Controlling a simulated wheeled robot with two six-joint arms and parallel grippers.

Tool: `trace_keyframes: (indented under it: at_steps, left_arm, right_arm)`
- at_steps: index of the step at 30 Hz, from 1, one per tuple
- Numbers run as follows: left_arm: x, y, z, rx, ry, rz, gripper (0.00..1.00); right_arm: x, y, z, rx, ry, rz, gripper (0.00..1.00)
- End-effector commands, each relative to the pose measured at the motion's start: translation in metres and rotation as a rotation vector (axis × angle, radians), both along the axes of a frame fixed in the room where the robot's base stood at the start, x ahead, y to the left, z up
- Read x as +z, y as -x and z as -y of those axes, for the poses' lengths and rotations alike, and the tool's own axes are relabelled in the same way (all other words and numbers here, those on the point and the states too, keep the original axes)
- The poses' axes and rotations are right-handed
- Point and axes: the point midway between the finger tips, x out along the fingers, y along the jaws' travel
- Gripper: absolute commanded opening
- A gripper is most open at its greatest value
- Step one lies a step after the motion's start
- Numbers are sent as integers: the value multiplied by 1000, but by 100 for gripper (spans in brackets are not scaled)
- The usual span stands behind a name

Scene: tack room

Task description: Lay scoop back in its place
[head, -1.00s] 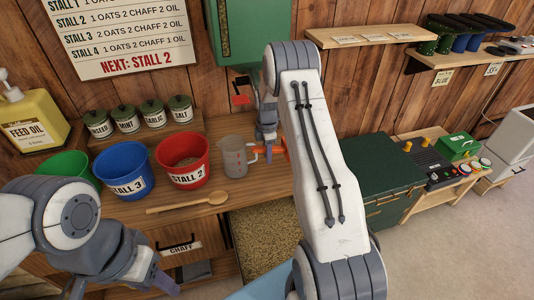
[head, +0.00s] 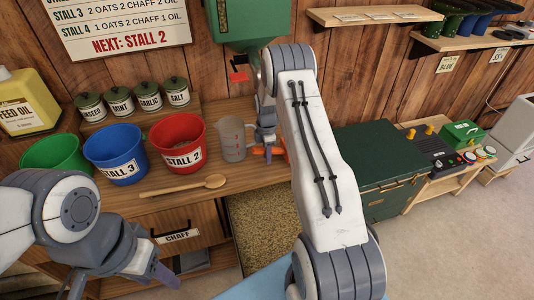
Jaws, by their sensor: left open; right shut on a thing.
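My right gripper (head: 266,143) is at the bench's right end, just right of the clear measuring jug (head: 234,139). It is shut on an orange thing (head: 277,151), which I take to be the scoop. Orange shows on both sides of the fingers. Its full shape and whether it touches the bench are hidden by the gripper and my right arm. My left gripper (head: 120,284) is open and empty at the lower left, in front of the drawer marked CHAFF (head: 178,236).
Green, blue (head: 116,157) and red (head: 177,147) buckets stand on the bench. A wooden spoon (head: 185,187) lies in front of them. Several lidded tins (head: 134,103) stand behind. A green dispenser (head: 240,25) hangs above. A bin of chaff (head: 262,235) is below the bench's right end.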

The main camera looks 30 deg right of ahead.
Motion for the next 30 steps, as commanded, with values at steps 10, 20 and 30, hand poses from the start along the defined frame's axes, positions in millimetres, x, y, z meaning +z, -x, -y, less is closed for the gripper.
trace_keyframes:
  at_steps: [10,20,30]
  left_arm:
    - [-8,0,0,-1,0,0,50]
    - [-8,0,0,0,0,0,50]
    - [-12,0,0,0,0,0,50]
  right_arm:
    - [-11,-1,0,0,1,2,0]
    - [-11,0,0,0,0,1,63]
    - [1,-2,0,0,1,5,63]
